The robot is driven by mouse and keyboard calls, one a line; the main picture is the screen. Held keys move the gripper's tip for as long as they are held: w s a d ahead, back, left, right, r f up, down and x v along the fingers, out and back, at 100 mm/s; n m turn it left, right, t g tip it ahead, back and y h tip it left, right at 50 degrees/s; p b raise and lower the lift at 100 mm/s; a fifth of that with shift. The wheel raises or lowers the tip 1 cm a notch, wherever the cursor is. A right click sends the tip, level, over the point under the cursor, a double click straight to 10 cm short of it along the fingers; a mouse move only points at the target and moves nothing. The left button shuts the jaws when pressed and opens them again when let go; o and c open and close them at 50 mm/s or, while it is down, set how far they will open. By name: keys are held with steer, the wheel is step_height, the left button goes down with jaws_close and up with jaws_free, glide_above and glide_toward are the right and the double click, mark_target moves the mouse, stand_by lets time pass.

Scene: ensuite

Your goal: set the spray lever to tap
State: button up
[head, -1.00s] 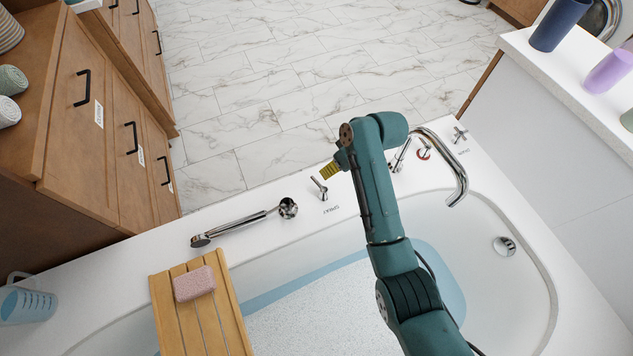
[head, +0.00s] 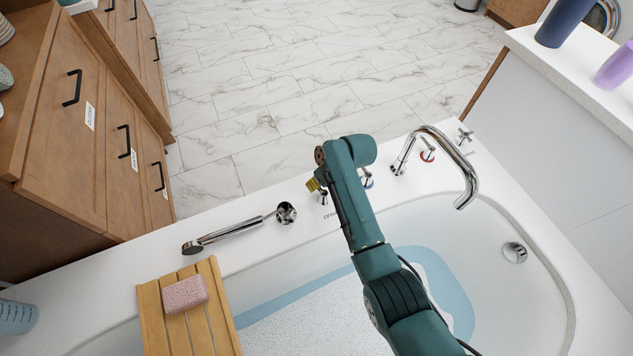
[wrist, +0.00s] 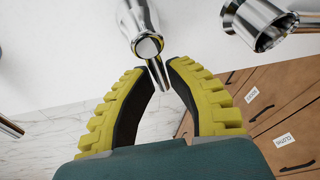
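The spray lever (head: 323,198) is a small chrome lever on the white tub rim, beside dark lettering partly covered by my arm. In the wrist view the chrome lever (wrist: 143,35) has a round body at the top, and its thin stem reaches down between my fingertips. My gripper (wrist: 160,70) has yellow ribbed fingers with dark inner pads. They are apart, one on each side of the stem; I cannot tell whether either touches it. In the head view my gripper (head: 313,185) is mostly hidden behind my arm, just beside the lever.
A chrome hand shower (head: 235,230) lies on the rim to the left. The curved tub spout (head: 465,165) and tap handles stand to the right. A wooden bath tray (head: 205,335) carries a pink sponge (head: 184,294). Wooden drawers (head: 90,130) stand at the left.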

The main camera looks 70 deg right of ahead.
jaws_close()
steer(key=shift+s+r+m+p, duration=0.2)
steer(key=shift+m+p, duration=0.3)
steer(key=shift+p, duration=0.7)
steer(key=shift+d+r+m+h+p, duration=0.1)
steer(key=shift+m+h+p, duration=0.25)
steer(key=shift+p, duration=0.35)
steer(key=shift+s+d+f+m+h+p, duration=0.2)
steer(key=shift+m+h+p, duration=0.15)
steer(key=shift+m+p, duration=0.45)
steer(key=shift+f, duration=0.25)
